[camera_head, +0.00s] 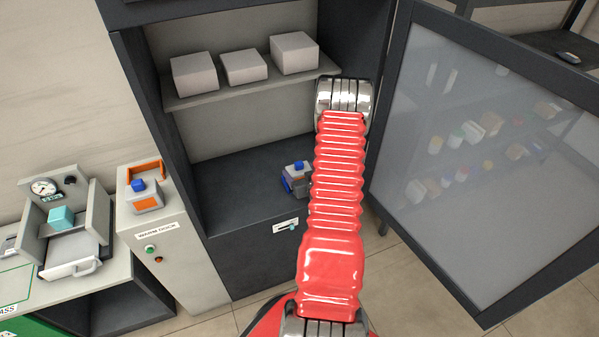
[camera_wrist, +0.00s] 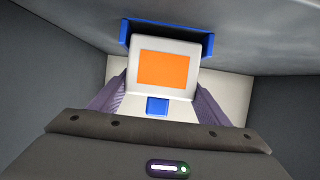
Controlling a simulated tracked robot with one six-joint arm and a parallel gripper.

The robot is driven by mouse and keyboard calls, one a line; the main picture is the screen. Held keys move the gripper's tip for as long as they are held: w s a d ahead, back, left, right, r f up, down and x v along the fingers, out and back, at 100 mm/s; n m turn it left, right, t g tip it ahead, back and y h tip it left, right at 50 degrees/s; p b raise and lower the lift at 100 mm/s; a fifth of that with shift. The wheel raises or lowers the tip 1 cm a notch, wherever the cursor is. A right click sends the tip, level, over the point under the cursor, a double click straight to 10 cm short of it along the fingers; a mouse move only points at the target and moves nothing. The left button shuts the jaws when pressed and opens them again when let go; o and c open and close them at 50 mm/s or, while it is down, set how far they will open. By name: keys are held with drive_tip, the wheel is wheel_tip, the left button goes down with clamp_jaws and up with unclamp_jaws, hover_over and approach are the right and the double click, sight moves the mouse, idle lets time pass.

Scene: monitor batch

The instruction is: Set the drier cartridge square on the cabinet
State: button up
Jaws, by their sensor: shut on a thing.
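A drier cartridge (camera_wrist: 186,50), pale with an orange panel and a blue knob, is between the two purple fingers of my gripper (camera_wrist: 158,92) in the wrist view. The gripper is shut on it. A blue bracket (camera_wrist: 125,32) stands just behind the cartridge's far edge. In the head view the cartridge (camera_head: 299,170) shows in part low inside the dark cabinet (camera_head: 228,188), beside my red arm, which hides my gripper. I cannot tell whether its base touches the cabinet floor.
A similar unit with a blue knob (camera_head: 139,186) sits before an orange bracket on the warm dock (camera_head: 172,222) at left. A shelf (camera_head: 216,93) with three pale boxes is above the cartridge. The glazed door (camera_head: 470,150) stands open at right.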

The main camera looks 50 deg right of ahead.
drive_tip(key=shift+f, duration=0.7)
idle(0.6)
drive_tip(key=o, duration=1.3)
drive_tip(key=shift+s, duration=0.1)
drive_tip(key=v, duration=1.3)
drive_tip(key=shift+s+a+r, duration=0.15)
drive_tip(key=shift+a+r, duration=0.05)
